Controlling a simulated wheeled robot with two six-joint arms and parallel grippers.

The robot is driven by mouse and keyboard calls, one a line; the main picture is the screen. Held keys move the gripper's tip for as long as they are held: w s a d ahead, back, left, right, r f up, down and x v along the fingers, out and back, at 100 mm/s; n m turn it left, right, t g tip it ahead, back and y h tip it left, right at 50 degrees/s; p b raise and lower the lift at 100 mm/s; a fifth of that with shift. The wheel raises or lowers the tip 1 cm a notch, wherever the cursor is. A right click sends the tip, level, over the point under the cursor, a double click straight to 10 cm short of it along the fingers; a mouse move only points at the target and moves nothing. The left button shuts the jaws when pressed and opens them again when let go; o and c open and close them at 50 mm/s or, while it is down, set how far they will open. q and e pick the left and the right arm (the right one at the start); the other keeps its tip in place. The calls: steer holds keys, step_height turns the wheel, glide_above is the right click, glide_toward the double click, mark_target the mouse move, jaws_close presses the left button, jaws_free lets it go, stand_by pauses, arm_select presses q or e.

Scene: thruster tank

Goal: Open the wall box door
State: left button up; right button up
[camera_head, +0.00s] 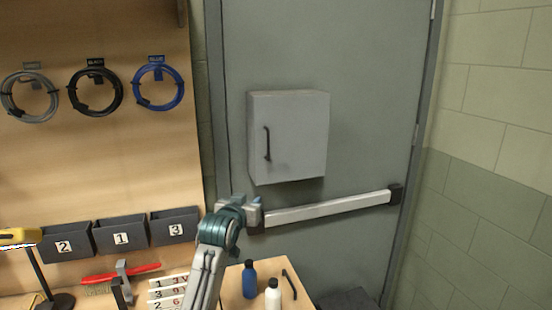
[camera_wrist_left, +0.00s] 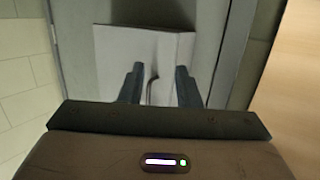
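The wall box (camera_head: 300,135) is a light grey box that shows against the grey door, with its front door shut. A dark vertical handle (camera_head: 267,144) is on the left part of its front. My left gripper (camera_head: 254,207) is below and slightly left of the handle, apart from it. In the left wrist view the fingers (camera_wrist_left: 159,75) are spread and empty. The box (camera_wrist_left: 115,50) shows beyond them, and the handle (camera_wrist_left: 150,90) appears in the gap between them, farther off. My right gripper is not in view.
A push bar (camera_head: 330,208) crosses the grey door below the box. A blue bottle (camera_head: 249,280) and a white bottle (camera_head: 273,295) stand on the bench near my left arm. Numbered bins (camera_head: 122,253) and coiled cables (camera_head: 158,103) are at the left. The space before the box is clear.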

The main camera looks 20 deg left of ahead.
arm_select(q)
steer(key=t, duration=0.2)
glide_toward(268, 147)
steer(key=s, duration=0.2)
steer(key=p, duration=0.1)
steer(key=w+p, duration=0.2)
steer(key=w, duration=0.3)
steer(key=w+p, duration=0.3)
steer(key=w, duration=0.2)
steer(key=shift+w+a+r, duration=0.1)
steer(key=shift+w+r, duration=0.1)
steer(key=shift+w, duration=0.1)
steer(key=shift+w+f, duration=0.1)
steer(key=shift+w, duration=0.05)
jaws_close()
